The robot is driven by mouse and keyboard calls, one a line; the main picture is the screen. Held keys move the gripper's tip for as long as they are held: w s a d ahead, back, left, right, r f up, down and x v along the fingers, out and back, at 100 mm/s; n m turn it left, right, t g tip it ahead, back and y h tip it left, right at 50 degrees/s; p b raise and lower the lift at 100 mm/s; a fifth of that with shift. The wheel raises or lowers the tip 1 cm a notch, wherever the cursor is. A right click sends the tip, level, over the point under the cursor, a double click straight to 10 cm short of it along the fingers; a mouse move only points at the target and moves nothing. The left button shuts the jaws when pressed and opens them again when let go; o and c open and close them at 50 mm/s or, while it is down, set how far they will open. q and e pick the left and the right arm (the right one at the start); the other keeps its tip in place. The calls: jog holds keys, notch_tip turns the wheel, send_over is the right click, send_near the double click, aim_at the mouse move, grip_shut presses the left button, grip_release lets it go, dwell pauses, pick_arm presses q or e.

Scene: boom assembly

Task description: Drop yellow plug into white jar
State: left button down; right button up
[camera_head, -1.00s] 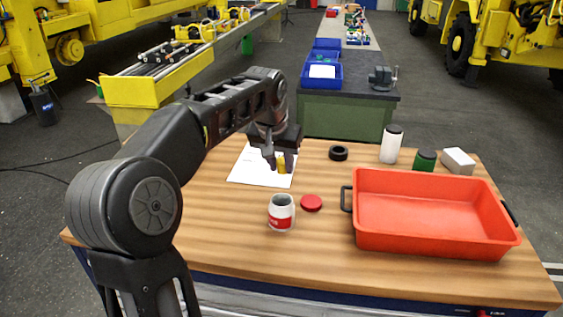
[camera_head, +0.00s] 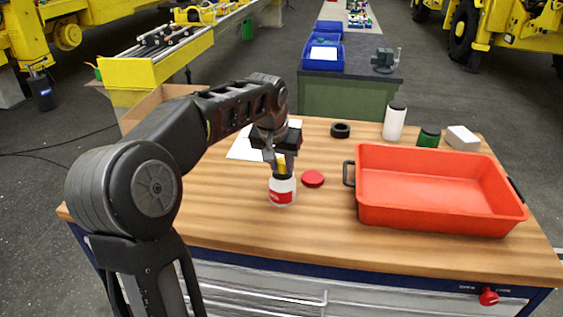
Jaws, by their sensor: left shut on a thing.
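The white jar (camera_head: 282,192) with a red label stands upright on the wooden table, left of the red tray. My left gripper (camera_head: 280,164) points down right above the jar and is shut on the yellow plug (camera_head: 281,167). The plug shows between the fingers at the jar's mouth. The fingers and plug hide the jar's opening, so I cannot tell whether the plug is inside the rim or just over it. A red lid (camera_head: 313,179) lies flat on the table to the right of the jar. My right gripper is not in view.
A large red tray (camera_head: 436,221) fills the table's right side. Behind it stand a white bottle with a black cap (camera_head: 394,122), a green jar (camera_head: 429,136), a white block (camera_head: 463,138) and a black ring (camera_head: 340,130). White paper (camera_head: 243,150) lies behind my gripper. The front-left table is clear.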

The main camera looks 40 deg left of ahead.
aim_at(282, 163)
pick_arm(q)
jog(key=c, duration=1)
grip_release()
jog(key=shift+r, duration=0.1)
notch_tip(282, 163, up, 6)
jog(key=p, duration=0.4)
jog(key=shift+f, duration=0.25)
jog(key=shift+r, duration=0.65)
